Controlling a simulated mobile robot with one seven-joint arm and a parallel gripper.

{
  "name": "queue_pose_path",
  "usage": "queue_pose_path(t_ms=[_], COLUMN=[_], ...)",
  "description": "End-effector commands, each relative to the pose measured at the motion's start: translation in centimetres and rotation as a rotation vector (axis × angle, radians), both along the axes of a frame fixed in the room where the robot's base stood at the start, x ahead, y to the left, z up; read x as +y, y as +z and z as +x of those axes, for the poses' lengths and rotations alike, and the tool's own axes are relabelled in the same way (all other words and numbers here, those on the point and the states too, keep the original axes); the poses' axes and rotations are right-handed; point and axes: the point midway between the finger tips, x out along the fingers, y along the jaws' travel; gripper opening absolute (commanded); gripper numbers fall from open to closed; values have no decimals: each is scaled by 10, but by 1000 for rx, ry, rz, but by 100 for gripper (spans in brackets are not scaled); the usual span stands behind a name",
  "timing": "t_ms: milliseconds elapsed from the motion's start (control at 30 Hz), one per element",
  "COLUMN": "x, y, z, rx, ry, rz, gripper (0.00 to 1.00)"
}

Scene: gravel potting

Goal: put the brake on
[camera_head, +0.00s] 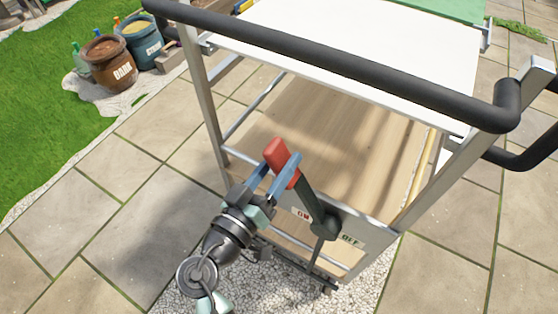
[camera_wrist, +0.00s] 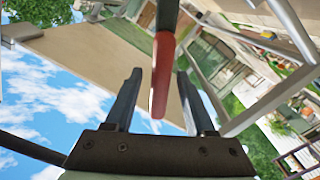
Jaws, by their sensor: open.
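The brake lever (camera_head: 312,197) has a red grip and a dark green shaft, and stands at the end of a trolley (camera_head: 218,140). It leans to the left, over the "ON" side of a plate (camera_head: 350,240) marked ON and OFF. My gripper (camera_head: 280,172) is open at the red grip, with its fingers on either side of it. In the wrist view the red grip (camera_wrist: 162,75) hangs between the two parted fingers (camera_wrist: 157,95), with gaps visible on both sides. The shaft's lower end meets a dark pivot on the plate.
A black handlebar (camera_head: 340,65) runs across the trolley above my gripper. The trolley has a white top (camera_head: 350,35) and a wooden lower shelf (camera_head: 320,125). A brown BARK pot (camera_head: 108,63) and a blue pot (camera_head: 140,38) stand at the upper left. Paving at the left is clear.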

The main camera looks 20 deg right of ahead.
Motion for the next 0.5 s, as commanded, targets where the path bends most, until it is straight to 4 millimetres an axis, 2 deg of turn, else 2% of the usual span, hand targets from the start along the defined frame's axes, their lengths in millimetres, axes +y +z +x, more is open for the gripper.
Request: queue_pose_path(t_ms=[200, 500], x=[0, 0], y=[0, 0], z=[0, 0], rx=[0, -1], ry=[0, 0], rz=[0, 1], gripper=[53, 0])
